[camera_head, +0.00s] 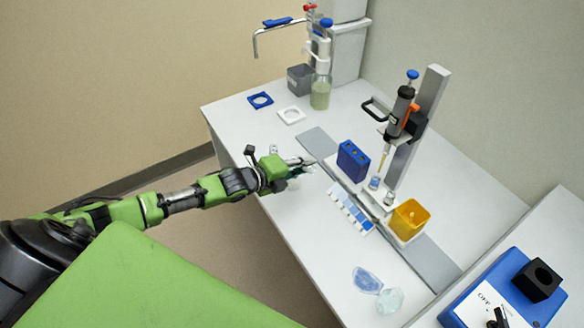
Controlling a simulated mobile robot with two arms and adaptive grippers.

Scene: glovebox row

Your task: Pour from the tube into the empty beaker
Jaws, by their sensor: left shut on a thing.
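My left arm reaches in from the left, and my left gripper (300,163) is over the left part of the white bench. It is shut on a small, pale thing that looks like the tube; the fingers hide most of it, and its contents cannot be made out. Two see-through vessels stand at the front of the bench, apart from the gripper: a bluish one (366,280) and a pale greenish one (389,301). I cannot tell which is the empty beaker. My right gripper is out of view.
A blue rack (352,160), a yellow container (408,219) and an upright pipette on a stand (401,108) are right of the gripper. A blue box with a black block (538,280) is at lower right. The bench (310,235) is clear in front of the gripper.

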